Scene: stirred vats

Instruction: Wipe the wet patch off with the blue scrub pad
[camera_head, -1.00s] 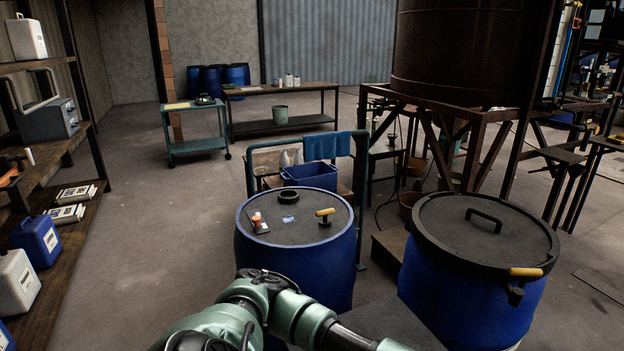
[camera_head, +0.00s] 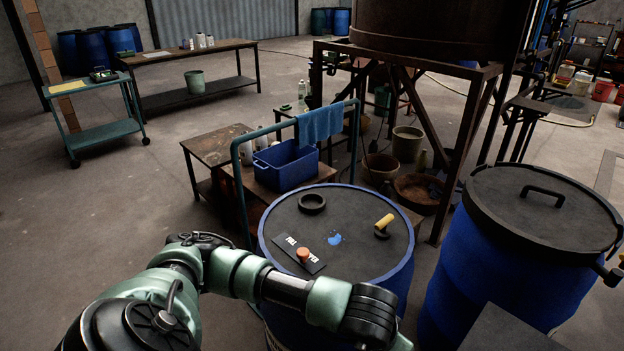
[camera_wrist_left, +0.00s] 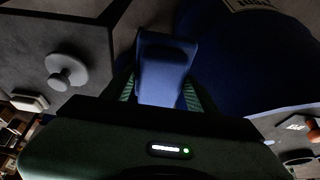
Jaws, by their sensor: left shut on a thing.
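The wet patch (camera_head: 335,239) is a small bright blue mark on the dark lid (camera_head: 290,215) of the near blue drum, between an orange knob and a yellow handle. In the left wrist view my left gripper (camera_wrist_left: 160,95) is shut on the blue scrub pad (camera_wrist_left: 165,72), a blue block between its green-ridged fingers. The pad is apart from the patch, with the drum's blue side behind it. In the head view my left arm reaches across in front of the drum, and its fingers and the pad are not visible there. My right gripper is in neither view.
The lid also carries a black ring (camera_head: 312,203), a label plate with the orange knob (camera_head: 303,253) and the yellow handle (camera_head: 384,222). A second lidded drum (camera_head: 540,215) stands to the right. Behind are a blue crate (camera_head: 285,165) and a rail with a blue cloth (camera_head: 320,122).

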